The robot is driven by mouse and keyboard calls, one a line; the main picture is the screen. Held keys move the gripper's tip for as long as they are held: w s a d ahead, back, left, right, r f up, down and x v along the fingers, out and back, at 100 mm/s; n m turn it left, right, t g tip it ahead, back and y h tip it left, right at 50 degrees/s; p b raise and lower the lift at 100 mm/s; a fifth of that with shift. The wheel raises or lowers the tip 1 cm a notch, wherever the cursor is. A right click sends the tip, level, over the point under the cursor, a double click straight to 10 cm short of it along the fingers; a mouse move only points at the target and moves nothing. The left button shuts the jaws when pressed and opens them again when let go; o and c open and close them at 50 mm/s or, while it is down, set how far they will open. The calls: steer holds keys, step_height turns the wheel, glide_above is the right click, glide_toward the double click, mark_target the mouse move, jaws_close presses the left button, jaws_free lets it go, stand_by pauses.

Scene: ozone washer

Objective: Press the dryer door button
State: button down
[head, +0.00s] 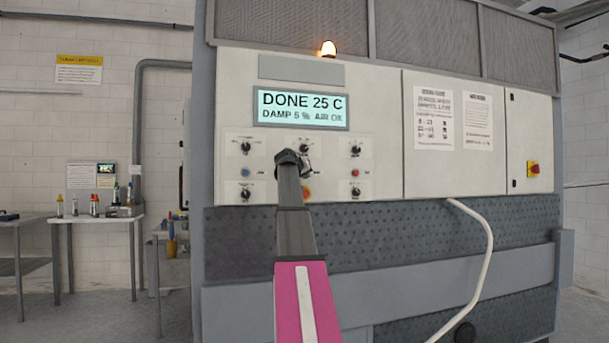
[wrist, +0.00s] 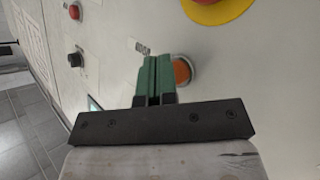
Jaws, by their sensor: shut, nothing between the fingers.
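The dryer's pale control panel (head: 235,100) is in front of me. In the wrist view an orange round button (wrist: 183,70) in a metal ring sits just right of my fingertips, partly hidden by them. A small label (wrist: 139,47), too blurred to read surely, is beside it. My gripper (head: 290,158) is at the middle of the panel in the head view and hides that button there. In the wrist view its green fingers (wrist: 153,62) are together and empty, close to the panel. I cannot tell whether they touch the panel or the button's edge.
A red button on a yellow disc (wrist: 213,8) is close by. A red button (wrist: 74,11) and a black knob (wrist: 75,60) are farther left in the wrist view. The lit display (head: 300,108) reads "DONE 25 C". A pale hose (head: 487,255) hangs at the right.

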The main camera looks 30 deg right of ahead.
steer(key=shift+w+d, duration=0.1)
steer(key=shift+w, duration=0.35)
stand_by(0.4)
steer(key=shift+s, duration=0.15)
steer(key=shift+s+a, duration=0.25)
steer(key=shift+s, duration=0.5)
steer(key=shift+s, duration=0.15)
steer(key=s, duration=0.2)
steer(key=s+a, duration=0.1)
steer(key=s, duration=0.1)
steer(key=shift+s, duration=0.3)
stand_by(0.8)
